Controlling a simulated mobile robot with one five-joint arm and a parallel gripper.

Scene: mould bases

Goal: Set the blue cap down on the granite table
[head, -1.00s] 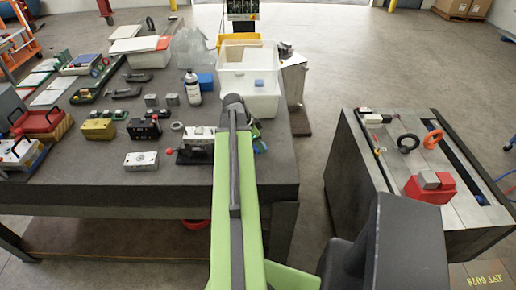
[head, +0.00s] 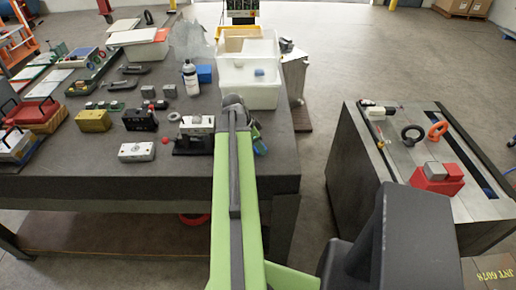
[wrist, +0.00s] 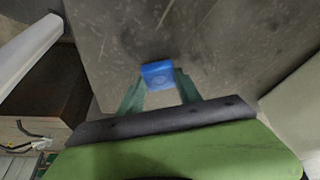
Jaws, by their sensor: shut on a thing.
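The blue cap (wrist: 158,75) is a small blue block-like piece in the wrist view, held between the two green fingertips of my gripper (wrist: 159,86). My gripper is shut on it. A grey, scuffed surface, which looks like the granite table (wrist: 215,45), lies beneath; I cannot tell the gap between cap and surface. In the head view the dark granite table (head: 90,187) fills the left half. My arm hides most of my gripper there, at the table's right side; a bit of blue shows just right of the arm.
Left of my arm stand a black clamp-like fixture (head: 193,146), a white block (head: 136,152) and a black box (head: 140,120). White bins (head: 262,95) and a bottle (head: 190,78) stand farther back. A separate cart (head: 400,170) is at the right. The table's front strip is clear.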

